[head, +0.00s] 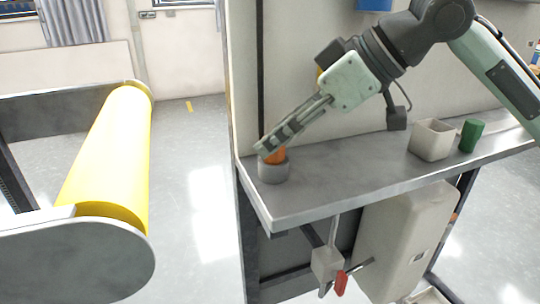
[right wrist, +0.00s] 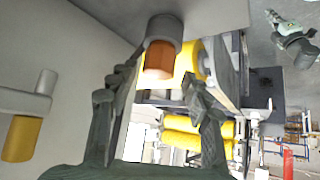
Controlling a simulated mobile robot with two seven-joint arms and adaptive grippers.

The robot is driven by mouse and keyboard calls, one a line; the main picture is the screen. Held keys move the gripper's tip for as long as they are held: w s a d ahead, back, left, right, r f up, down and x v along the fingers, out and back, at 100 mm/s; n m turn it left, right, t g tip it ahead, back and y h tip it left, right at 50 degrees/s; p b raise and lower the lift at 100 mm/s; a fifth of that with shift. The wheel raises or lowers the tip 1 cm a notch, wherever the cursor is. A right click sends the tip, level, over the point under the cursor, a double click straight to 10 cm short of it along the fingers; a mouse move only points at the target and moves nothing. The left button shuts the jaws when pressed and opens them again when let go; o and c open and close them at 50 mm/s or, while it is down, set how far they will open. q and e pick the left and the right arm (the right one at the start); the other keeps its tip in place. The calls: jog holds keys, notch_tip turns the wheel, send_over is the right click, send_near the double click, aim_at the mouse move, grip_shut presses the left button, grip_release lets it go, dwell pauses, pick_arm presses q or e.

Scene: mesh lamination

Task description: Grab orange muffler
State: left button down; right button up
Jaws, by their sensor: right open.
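The orange muffler (head: 275,156) is a short orange cylinder standing in a round grey holder (head: 273,172) at the left end of the metal shelf. In the right wrist view the orange muffler (right wrist: 158,60) shows beyond and between my fingers, with the grey holder (right wrist: 164,30) behind it. My right gripper (head: 267,147) reaches down from the upper right, its fingertips at the orange cylinder and partly hiding it. In the wrist view the right gripper (right wrist: 157,88) is open, its fingers apart on either side. I cannot tell whether they touch it. My left gripper does not show clearly.
The grey shelf (head: 330,180) runs along the wall panel. A beige square cup (head: 432,140) and a green cylinder (head: 471,135) stand farther right. A large yellow roller (head: 112,155) is at left, across open floor. A box with a red handle (head: 341,284) hangs below.

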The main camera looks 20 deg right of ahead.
aim_at(258, 172)
jog(key=shift+w+a+f, duration=0.25)
jog(key=shift+a+f, duration=0.05)
jog(key=shift+f, duration=0.15)
jog(key=x, duration=0.3)
jog(key=shift+w+f+b, duration=0.2)
jog(key=shift+f+b, duration=0.1)
jog(key=shift+w+a+f, duration=0.3)
jog(key=shift+f, duration=0.05)
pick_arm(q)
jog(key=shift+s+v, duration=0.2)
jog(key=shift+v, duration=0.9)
pick_arm(e)
grip_shut()
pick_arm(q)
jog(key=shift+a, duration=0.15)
